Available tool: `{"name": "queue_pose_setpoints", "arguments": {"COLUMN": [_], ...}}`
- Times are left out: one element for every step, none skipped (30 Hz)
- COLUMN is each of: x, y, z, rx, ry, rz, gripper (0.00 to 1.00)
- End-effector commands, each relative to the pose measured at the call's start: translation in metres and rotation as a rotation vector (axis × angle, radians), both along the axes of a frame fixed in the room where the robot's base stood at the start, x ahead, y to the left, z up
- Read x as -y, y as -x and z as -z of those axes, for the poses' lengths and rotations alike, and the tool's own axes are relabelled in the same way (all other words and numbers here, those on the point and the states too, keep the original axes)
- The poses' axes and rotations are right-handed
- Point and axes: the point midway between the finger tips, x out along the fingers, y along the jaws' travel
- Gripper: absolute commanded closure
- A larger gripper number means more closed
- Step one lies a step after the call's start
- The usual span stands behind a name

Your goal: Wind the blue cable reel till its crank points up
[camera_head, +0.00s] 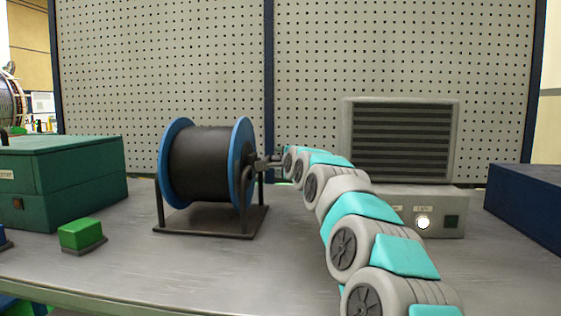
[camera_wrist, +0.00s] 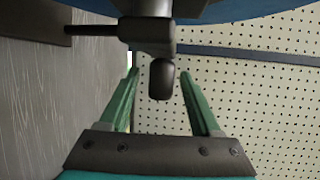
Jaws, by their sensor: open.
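The blue cable reel (camera_head: 240,165) has blue flanges and is wound with black cable. It stands on a dark metal stand. Its dark crank (camera_head: 258,163) is on the right flange. My gripper (camera_head: 280,158) is at the right of the reel, close to the crank. In the wrist view my gripper's green fingers are spread, and a dark rounded crank knob (camera_wrist: 162,82) reaches between their tips, with gaps on both sides. A grey crank block (camera_wrist: 150,32) and the blue flange (camera_wrist: 240,10) show above it. I cannot tell which way the crank points.
A green case (camera_head: 65,175) and a green button block (camera_head: 82,235) are at the left. A grey vented unit (camera_head: 400,140) stands behind my arm. A dark blue box (camera_head: 530,200) is at the right. The table front before the reel is clear.

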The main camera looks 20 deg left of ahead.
Motion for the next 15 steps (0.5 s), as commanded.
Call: {"name": "queue_pose_setpoints", "arguments": {"x": [0.0, 0.0001, 0.0001, 0.0001, 0.0001, 0.0002, 0.0002, 0.0001, 0.0002, 0.0002, 0.0003, 0.0003, 0.0003, 0.0003, 0.0003], "y": [0.0001, 0.0001, 0.0001, 0.0001, 0.0001, 0.0002, 0.0001, 0.0001, 0.0001, 0.0002, 0.0002, 0.0002, 0.0002, 0.0002, 0.0002], "z": [0.0, -0.0001, -0.0001, -0.0001, -0.0001, -0.0003, -0.0003, -0.0002, -0.0001, -0.0001, -0.0002, -0.0002, -0.0002, -0.0001, -0.0001], "rx": [0.0, 0.0, 0.0, 0.0, 0.0, 0.0, 0.0, 0.0, 0.0, 0.0, 0.0, 0.0, 0.0, 0.0, 0.0], "ry": [0.0, 0.0, 0.0, 0.0, 0.0, 0.0, 0.0, 0.0, 0.0, 0.0, 0.0, 0.0, 0.0, 0.0, 0.0], "rz": [0.0, 0.0, 0.0, 0.0, 0.0, 0.0, 0.0, 0.0, 0.0, 0.0, 0.0, 0.0, 0.0, 0.0, 0.0], "gripper": [0.36, 0.36, 0.37, 0.4, 0.44, 0.48, 0.51, 0.55, 0.59, 0.63, 0.66, 0.71, 0.74, 0.77, 0.82]}}
